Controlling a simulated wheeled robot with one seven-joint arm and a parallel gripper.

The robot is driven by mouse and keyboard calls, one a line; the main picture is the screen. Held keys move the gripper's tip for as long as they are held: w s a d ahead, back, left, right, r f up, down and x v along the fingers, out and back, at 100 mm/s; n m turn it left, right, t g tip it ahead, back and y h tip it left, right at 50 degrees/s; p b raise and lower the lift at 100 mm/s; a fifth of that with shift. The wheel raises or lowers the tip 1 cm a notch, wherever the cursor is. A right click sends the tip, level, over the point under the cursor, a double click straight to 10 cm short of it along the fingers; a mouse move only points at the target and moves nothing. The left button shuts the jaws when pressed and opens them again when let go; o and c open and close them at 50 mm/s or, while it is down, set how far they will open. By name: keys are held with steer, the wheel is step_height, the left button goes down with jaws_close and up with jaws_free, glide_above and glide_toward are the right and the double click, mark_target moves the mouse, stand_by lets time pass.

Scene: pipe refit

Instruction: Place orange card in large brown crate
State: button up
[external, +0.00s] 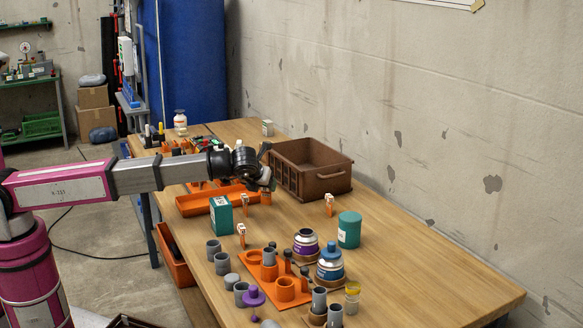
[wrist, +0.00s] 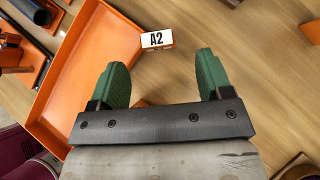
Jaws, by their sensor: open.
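The large brown crate (external: 327,185) stands open on the table beyond my gripper, against the wall side. My gripper (wrist: 163,72) is open, its two green fingers apart with nothing held between them. In the external view my gripper (external: 266,182) is above the table, left of the crate. A small orange-edged card marked A2 (wrist: 157,39) shows just ahead of the fingertips, beside the orange tray (wrist: 88,62). Similar small orange-and-white pieces stand in the external view, one near the tray (external: 244,199) and one in front of the crate (external: 329,202). I cannot tell which is the orange card.
A green box (external: 221,215), a teal canister (external: 349,230) and bottles (external: 330,264) stand nearer on the table. An orange rack (external: 262,285) with grey cups is at the front. Bare tabletop lies right of the crate and canister.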

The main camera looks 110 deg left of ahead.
mark_target(264, 197)
steer(key=x, duration=0.5)
steer(key=shift+s+a, duration=0.1)
steer(key=shift+a, duration=0.3)
steer(key=c, duration=1.1)
steer(key=shift+o, duration=0.2)
steer(key=shift+r, duration=0.1)
